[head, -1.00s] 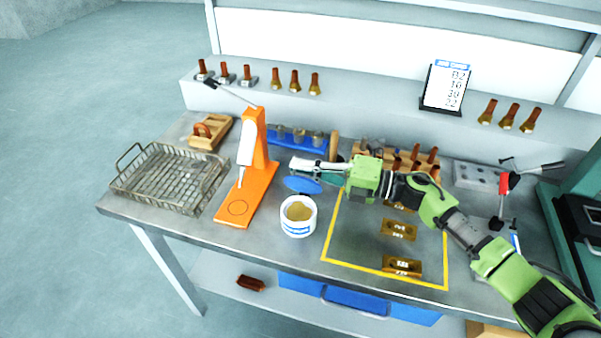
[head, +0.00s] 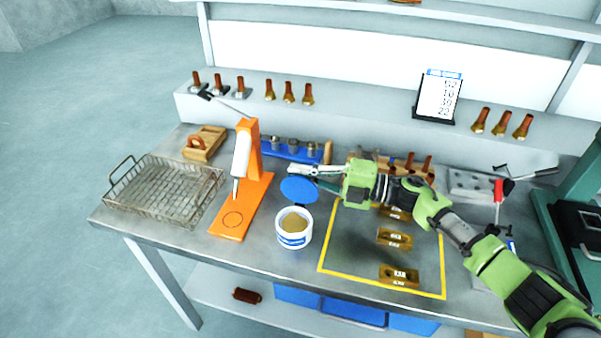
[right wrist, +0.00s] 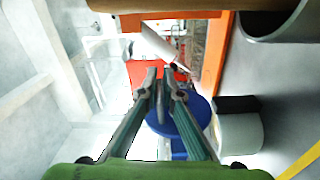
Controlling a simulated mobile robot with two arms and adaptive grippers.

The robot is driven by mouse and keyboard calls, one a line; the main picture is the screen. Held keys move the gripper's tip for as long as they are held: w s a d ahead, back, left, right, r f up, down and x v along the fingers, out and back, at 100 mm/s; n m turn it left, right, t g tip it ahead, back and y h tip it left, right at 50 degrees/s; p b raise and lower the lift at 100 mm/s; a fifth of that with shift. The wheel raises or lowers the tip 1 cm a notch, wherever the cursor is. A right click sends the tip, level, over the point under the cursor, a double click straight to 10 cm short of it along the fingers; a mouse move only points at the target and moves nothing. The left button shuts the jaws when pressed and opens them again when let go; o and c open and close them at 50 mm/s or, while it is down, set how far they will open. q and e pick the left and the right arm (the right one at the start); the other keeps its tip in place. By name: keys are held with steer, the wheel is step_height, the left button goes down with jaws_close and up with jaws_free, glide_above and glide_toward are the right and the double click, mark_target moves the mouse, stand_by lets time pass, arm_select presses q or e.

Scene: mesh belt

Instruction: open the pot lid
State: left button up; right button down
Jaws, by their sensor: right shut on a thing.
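The pot (head: 293,240) is a white tub with a blue band, standing upright on the bench. Its top is open and a tan content shows inside. The round blue lid (head: 299,190) is tilted steeply up at the pot's back rim. Whether it touches the rim I cannot tell. My right gripper (head: 292,169) comes in from the right, just behind the lid, and is shut on it. In the right wrist view the lid (right wrist: 192,112) shows behind and beside the closed fingers (right wrist: 159,72); the exact grip point is hidden. My left gripper is out of view.
An orange stand (head: 240,210) with a lever is left of the pot. A wire basket (head: 165,190) is farther left. A blue rack (head: 290,150) stands behind. A yellow-edged mat (head: 350,250) with brass pieces lies to the right. Bench front left of the pot is clear.

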steer(key=shift+s+a, duration=0.1)
steer(key=c, duration=2.2)
jaws_free()
steer(key=shift+r, duration=0.1)
steer(key=shift+c, duration=0.2)
steer(key=shift+d, duration=0.35)
steer(key=v, duration=1.1)
steer(key=shift+s+d, duration=0.15)
steer(key=shift+s, duration=0.05)
